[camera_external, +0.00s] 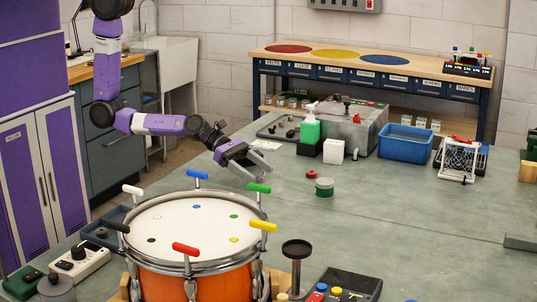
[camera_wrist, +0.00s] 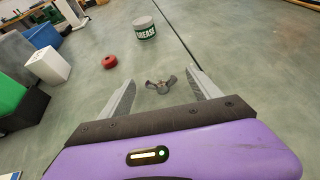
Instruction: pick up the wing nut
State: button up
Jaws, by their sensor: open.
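The wing nut (camera_wrist: 160,87) is a small grey metal piece with two wings. In the wrist view it lies on the bench top between and a little beyond the fingertips of my gripper (camera_wrist: 160,82). It is apart from both fingers. In the external view my gripper (camera_external: 255,175) hangs over the bench just behind the drum (camera_external: 190,275), pointing down and to the right. Its jaws are open and empty. I cannot make out the wing nut in the external view.
A red ring-shaped piece (camera_wrist: 109,62) and a tin labelled grease (camera_wrist: 144,28) stand beyond the wing nut. A white block (camera_wrist: 48,66) and a green bottle (camera_external: 309,130) are nearby. A blue bin (camera_external: 405,144) stands farther back. The bench right of the tin is clear.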

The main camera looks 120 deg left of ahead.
jog(key=shift+x, duration=1.1)
jog(key=c, duration=1.4)
jog(key=shift+r, duration=0.15)
